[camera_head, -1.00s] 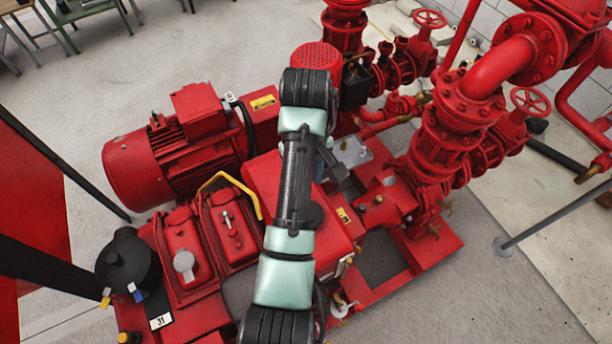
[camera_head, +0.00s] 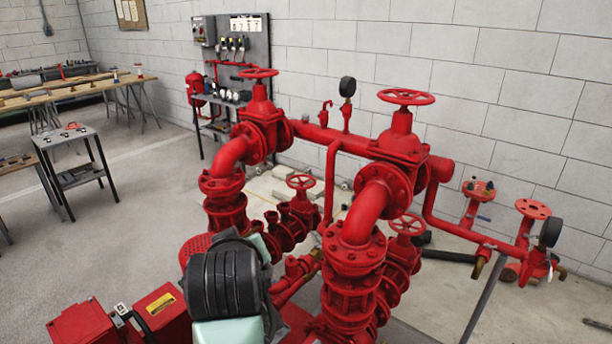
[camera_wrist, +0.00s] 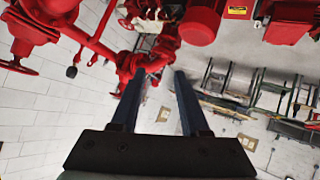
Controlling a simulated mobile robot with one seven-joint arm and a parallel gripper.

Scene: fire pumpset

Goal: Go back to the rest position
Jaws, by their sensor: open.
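My gripper (camera_wrist: 160,73) shows in the wrist view with its two dark fingers apart and nothing between them. The wrist view is turned over, with red pipes at the upper left and tables at the right. In the head view my arm is folded up at the bottom, in front of the red pump set, and the gripper itself is hidden there. The pump set's red pipework (camera_head: 365,215) stands to the right of my arm. A red motor part (camera_head: 160,312) with a yellow label is at the lower left.
Red handwheels (camera_head: 406,97) stand on top of the pipes. A grey panel stand (camera_head: 255,50) is against the white block wall. A small table (camera_head: 65,140) and workbenches (camera_head: 70,95) stand at the left. The floor (camera_head: 130,220) between them and the pump set is clear.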

